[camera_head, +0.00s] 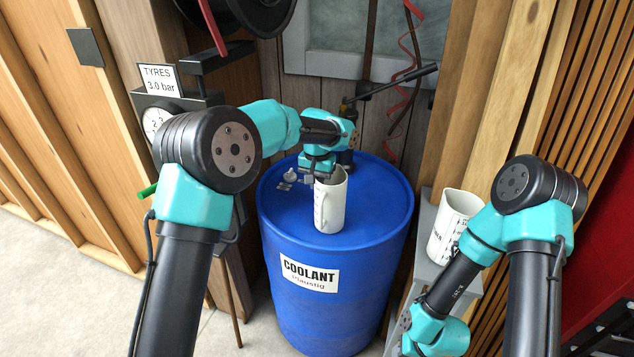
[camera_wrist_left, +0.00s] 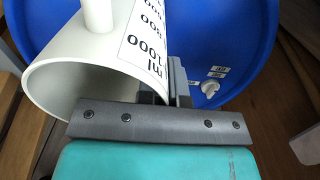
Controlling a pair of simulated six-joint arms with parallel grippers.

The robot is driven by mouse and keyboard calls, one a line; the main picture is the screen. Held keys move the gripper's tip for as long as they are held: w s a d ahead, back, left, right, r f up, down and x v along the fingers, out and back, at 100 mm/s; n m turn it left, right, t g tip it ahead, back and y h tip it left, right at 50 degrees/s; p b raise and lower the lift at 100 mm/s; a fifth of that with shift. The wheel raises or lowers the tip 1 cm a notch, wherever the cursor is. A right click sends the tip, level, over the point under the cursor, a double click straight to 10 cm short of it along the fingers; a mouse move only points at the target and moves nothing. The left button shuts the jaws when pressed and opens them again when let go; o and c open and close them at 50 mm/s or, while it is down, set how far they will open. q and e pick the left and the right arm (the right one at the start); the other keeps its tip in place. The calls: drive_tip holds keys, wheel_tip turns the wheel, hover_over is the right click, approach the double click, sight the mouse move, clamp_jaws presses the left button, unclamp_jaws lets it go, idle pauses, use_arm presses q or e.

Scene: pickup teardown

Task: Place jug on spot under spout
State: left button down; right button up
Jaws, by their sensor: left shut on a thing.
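A white jug (camera_head: 331,205) with a printed scale is over the top of the blue coolant drum (camera_head: 285,212); I cannot tell whether its base touches the drum. My left gripper (camera_head: 318,176) is shut on the jug's wall at the rim. In the left wrist view the jug (camera_wrist_left: 85,62) shows its open mouth, handle and ml scale, with the gripper (camera_wrist_left: 178,88) at its wall. A pump (camera_head: 347,108) with a long black lever stands behind on the drum; its spout and the spot below are hidden. My right gripper is not in view.
A second white jug (camera_head: 453,226) with print stands on a grey shelf (camera_head: 424,215) at the right, beside my right arm. A small grey knob (camera_head: 291,174) with labels sits on the drum's top left. A tyre gauge (camera_head: 156,122) is at the left.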

use_arm(q)
drive_tip(key=c, duration=1.7)
unclamp_jaws()
drive_tip(key=shift+f, duration=0.15)
drive_tip(key=o, duration=0.4)
drive_tip(key=shift+o, duration=0.2)
drive_tip(key=shift+r, duration=0.2)
wheel_tip(320, 180, up, 12)
drive_tip(key=shift+c, duration=0.7)
